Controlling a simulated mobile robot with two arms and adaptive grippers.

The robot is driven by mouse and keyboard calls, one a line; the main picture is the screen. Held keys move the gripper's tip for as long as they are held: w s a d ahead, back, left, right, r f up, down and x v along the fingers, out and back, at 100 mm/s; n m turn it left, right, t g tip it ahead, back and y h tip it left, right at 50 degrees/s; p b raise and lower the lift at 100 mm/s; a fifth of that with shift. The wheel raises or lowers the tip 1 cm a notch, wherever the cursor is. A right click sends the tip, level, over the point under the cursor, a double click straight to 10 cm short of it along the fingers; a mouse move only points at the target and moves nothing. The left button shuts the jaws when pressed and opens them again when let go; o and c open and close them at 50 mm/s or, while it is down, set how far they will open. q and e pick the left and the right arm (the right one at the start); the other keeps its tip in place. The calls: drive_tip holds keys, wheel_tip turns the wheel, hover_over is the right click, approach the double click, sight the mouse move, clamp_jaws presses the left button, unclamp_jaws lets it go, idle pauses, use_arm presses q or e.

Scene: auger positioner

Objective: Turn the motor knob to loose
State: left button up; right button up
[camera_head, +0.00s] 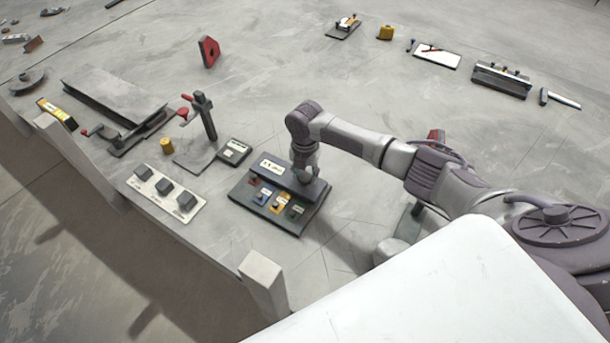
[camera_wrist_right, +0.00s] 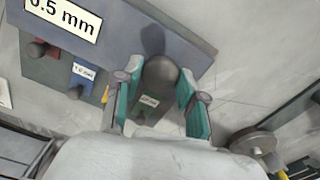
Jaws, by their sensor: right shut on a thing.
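My right gripper (camera_head: 305,174) is at the right end of a dark rack (camera_head: 240,192) with several coloured, labelled pieces. A light plate (camera_head: 134,184) with three dark square-looking knobs (camera_head: 165,186) lies left of the rack, away from my gripper. Its labels are too small to read, so I cannot tell which knob is the motor knob. My left gripper is out of view.
A small dark device (camera_head: 234,151) sits behind the rack. The table's middle is mostly clear.

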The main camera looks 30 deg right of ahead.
sight(305, 177)
drive_tip(key=n+b, duration=0.1)
drive_tip(key=n, duration=0.4)
drive_tip(key=shift+n, duration=0.3)
idle(0.4)
drive_tip(key=o, duration=1.1)
drive_tip(key=shift+o, duration=0.2)
wheel_tip(305, 177, up, 12)
